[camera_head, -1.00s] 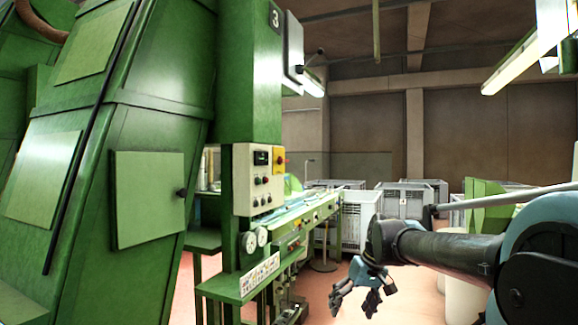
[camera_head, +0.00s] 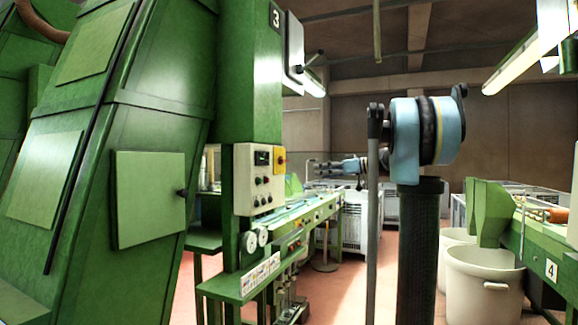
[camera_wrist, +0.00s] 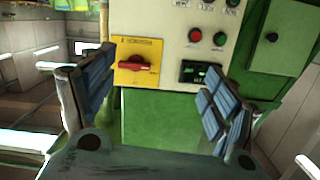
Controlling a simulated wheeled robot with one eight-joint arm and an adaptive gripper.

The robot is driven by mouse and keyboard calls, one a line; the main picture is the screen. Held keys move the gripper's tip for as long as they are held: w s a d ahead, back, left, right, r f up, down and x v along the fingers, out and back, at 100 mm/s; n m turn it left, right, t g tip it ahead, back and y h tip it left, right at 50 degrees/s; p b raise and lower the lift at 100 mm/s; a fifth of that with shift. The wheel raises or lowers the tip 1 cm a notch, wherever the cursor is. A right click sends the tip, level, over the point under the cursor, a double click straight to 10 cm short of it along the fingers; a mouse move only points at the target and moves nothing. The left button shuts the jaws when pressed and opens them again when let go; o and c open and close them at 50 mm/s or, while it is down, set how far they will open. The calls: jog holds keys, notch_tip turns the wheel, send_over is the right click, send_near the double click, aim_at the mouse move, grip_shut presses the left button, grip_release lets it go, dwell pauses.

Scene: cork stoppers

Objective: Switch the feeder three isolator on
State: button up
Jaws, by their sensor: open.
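The isolator is a yellow plate (camera_head: 279,161) at the upper right edge of the panel on the green feeder marked 3. In the wrist view its red rotary handle (camera_wrist: 137,64) lies about level across the plate. My gripper (camera_head: 314,167) is a little right of the panel in the head view, fingers pointing left towards it. In the wrist view my gripper (camera_wrist: 160,76) is open and empty; the handle shows between the fingers, nearer the left one, beyond them and seemingly apart. The plate's lettering is too small to read.
The cream panel (camera_head: 243,190) also bears a dark display (camera_wrist: 200,72) and red and green buttons. A green conveyor (camera_head: 310,211) runs back below my gripper. White bins (camera_head: 486,284) and a machine marked 4 stand right. Grey crates stand behind.

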jog(key=w+d+r+n+y, duration=0.1)
jog(key=w+d+r, duration=0.1)
jog(key=w+r, duration=0.2)
send_near(286, 161)
jog(key=shift+t, duration=0.4)
jog(key=x, duration=0.9)
jog(key=shift+a+f, duration=0.1)
jog(key=shift+f, duration=0.1)
